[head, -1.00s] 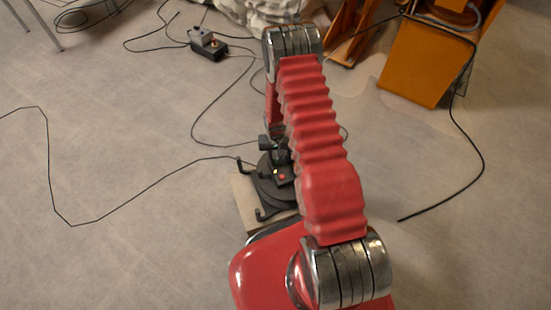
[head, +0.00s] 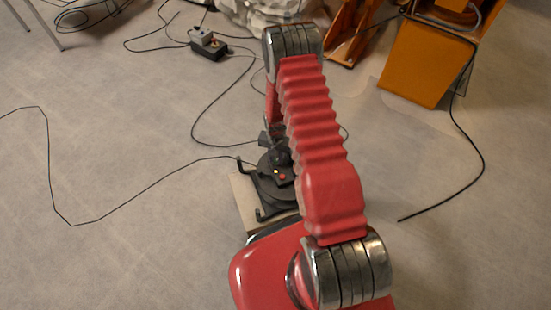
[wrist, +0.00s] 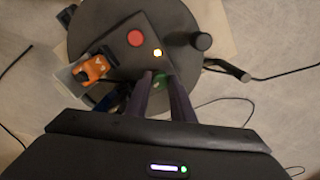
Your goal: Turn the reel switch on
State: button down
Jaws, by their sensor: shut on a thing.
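The reel is a dark round drum (wrist: 190,30); it also shows in the head view (head: 262,185), partly behind my arm. The red button also shows in the head view (head: 282,177).
An orange plug (wrist: 90,70) sits at the panel's left side, close to my fingers. A dark crank knob (wrist: 201,41) and a bent handle stand at right. Cables cross the floor. An orange stand (head: 425,65) is at the back right. The left floor is mostly clear.

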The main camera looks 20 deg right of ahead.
aim_at(276, 160)
jog(key=c, duration=1.5)
grip_release()
jog(key=shift+c, duration=0.2)
jog(key=shift+r, duration=0.15)
notch_tip(276, 160, up, 13)
jog(key=shift+r, duration=0.2)
jog(key=shift+s, duration=0.1)
